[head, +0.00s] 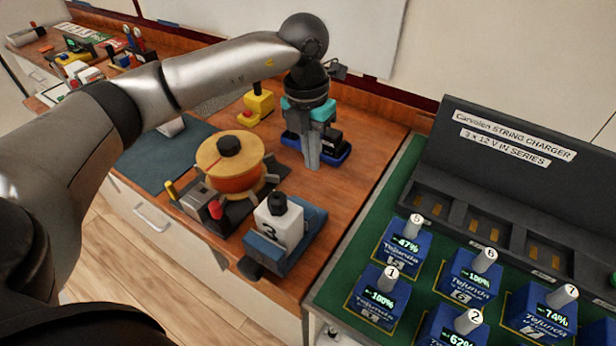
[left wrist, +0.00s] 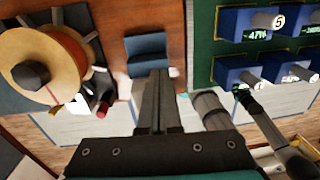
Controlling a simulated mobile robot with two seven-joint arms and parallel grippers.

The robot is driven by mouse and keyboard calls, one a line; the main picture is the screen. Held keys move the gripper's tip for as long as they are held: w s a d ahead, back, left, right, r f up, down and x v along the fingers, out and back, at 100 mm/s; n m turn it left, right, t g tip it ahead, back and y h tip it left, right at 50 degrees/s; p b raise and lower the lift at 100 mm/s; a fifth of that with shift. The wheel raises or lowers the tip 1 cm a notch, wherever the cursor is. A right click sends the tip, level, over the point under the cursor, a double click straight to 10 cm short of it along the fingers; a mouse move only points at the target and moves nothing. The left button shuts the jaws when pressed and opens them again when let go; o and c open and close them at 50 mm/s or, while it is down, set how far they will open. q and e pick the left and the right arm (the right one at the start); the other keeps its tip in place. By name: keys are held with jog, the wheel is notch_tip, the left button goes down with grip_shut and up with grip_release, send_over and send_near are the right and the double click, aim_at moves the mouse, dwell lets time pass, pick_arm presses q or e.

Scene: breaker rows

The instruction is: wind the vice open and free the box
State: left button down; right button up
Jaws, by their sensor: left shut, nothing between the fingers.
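The blue vice (head: 300,244) stands on the wooden bench near its front edge. The white box (head: 278,229), marked 3 and with a black knob on top, sits upright in it. The vice's dark round handle (head: 250,268) sticks out toward the front left. My left gripper (head: 312,164) is shut and empty, pointing down behind the vice and apart from it. In the left wrist view its fingers (left wrist: 158,90) cover the middle, and a blue part, seemingly of the vice (left wrist: 147,48), shows beyond them. The box is not recognisable there.
An orange spool (head: 236,178) on a dark stand is left of the vice. A blue tray (head: 330,158) and a yellow block (head: 258,105) lie behind. Right, a green-topped table holds several blue batteries (head: 405,246) and a dark charger (head: 520,150). Bare wood lies right of the vice.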

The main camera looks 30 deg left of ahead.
aim_at(280, 224)
pick_arm(q)
jog(key=shift+y, duration=0.4)
jog(key=f, duration=0.3)
jog(key=a+f, duration=0.1)
jog(key=f, duration=0.2)
jog(key=a+f, duration=0.1)
jog(key=f, duration=0.2)
jog(key=shift+w+f, duration=0.1)
jog(key=shift+f, duration=0.05)
jog(key=s+p, duration=0.1)
jog(key=s, duration=0.1)
jog(key=shift+s+a, duration=0.1)
jog(key=shift+s, duration=0.85)
pick_arm(e)
jog(key=shift+r, duration=0.7)
pick_arm(q)
jog(key=shift+s+f, duration=0.1)
